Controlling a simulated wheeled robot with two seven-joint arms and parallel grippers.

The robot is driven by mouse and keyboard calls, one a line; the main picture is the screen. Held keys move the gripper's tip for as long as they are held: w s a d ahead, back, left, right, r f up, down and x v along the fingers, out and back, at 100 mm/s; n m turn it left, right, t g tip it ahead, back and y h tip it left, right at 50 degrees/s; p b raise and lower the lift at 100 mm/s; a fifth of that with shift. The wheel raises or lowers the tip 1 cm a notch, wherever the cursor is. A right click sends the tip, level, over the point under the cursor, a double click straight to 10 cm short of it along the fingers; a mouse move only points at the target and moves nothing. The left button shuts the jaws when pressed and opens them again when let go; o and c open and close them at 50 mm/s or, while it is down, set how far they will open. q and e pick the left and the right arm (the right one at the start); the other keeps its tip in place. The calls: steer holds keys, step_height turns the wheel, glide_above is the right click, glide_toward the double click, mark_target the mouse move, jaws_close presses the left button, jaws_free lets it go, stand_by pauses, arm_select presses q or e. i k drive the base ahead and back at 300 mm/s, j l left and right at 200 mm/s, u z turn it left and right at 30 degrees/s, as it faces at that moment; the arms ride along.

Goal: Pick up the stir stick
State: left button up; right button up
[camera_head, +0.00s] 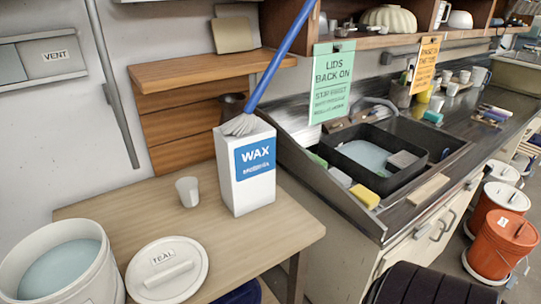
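I cannot clearly make out a stir stick. A long blue rod (283,52) with a pale fringed head (240,124) slants down to the top of a white box marked WAX (250,182); I cannot tell whether the head is in, on or behind the box. An open white bucket (97,285) of pale blue-grey liquid is at the lower left, with its round lid marked TEAL (196,267) lying on the wooden table (130,212). Neither gripper is in view.
A white cup (188,191) stands left of the WAX box. A sink (366,160) with a sponge (365,195) on its rim lies to the right. Orange buckets (503,248) stand on the floor at right. A dark ribbed object (425,287) is at the bottom edge.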

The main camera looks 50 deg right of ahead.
mark_target(421, 194)
steer(key=z, duration=2.7)
steer(key=i+l+u, duration=0.35)
steer(key=l, duration=0.4)
steer(key=i, duration=0.1)
